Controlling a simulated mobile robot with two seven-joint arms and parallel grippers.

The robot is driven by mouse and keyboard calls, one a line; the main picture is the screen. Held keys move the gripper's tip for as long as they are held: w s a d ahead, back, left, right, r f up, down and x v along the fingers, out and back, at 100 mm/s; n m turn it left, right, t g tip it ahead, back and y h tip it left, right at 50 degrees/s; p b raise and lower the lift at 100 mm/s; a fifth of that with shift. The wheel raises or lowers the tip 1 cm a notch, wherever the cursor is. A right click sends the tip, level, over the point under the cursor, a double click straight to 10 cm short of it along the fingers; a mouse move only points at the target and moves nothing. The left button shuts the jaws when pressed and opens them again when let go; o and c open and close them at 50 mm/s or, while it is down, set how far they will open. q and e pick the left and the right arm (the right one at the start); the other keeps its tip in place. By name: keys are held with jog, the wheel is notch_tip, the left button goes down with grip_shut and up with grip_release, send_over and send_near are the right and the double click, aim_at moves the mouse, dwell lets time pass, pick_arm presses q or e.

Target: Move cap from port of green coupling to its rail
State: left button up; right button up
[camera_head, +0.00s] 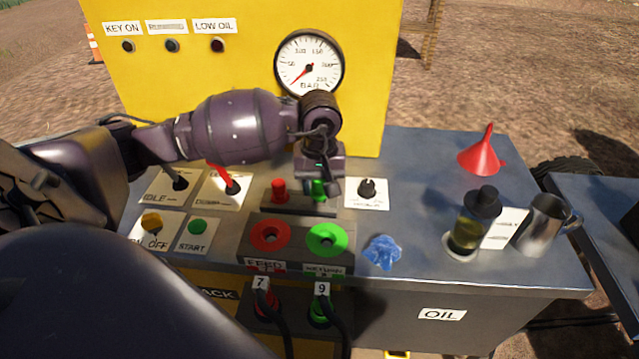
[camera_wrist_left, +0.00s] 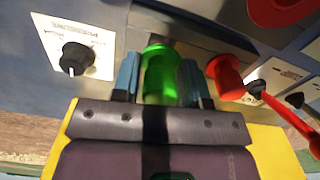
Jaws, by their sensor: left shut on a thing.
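My left gripper (camera_head: 320,186) comes down from above at the rail (camera_head: 298,207) behind the couplings. It is shut on the green cap (camera_head: 320,194), which stands over the right part of the rail. The wrist view shows the green cap (camera_wrist_left: 159,76) between the two blue-tipped fingers, beside the red cap (camera_wrist_left: 226,77). I cannot tell whether the green cap touches the rail. The green coupling (camera_head: 327,240) is in front of the rail, with its port uncovered. My right gripper is not in view.
The red cap (camera_head: 279,190) stands on the rail's left part, behind the red coupling (camera_head: 270,237). A knob (camera_head: 367,188) is right of the rail and a red lever (camera_head: 225,181) left. A blue rag (camera_head: 382,252) lies right of the green coupling.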

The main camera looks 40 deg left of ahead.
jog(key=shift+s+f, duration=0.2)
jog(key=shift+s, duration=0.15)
pick_arm(q)
jog(key=shift+f, duration=0.15)
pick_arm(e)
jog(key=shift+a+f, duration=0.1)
pick_arm(q)
jog(key=shift+f+b, duration=0.35)
jog(key=shift+b, duration=0.05)
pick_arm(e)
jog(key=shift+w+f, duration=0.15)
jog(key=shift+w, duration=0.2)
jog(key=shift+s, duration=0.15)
pick_arm(q)
jog(key=shift+f, duration=0.3)
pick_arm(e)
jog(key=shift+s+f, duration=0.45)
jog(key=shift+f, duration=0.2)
pick_arm(q)
jog(key=shift+b, duration=0.3)
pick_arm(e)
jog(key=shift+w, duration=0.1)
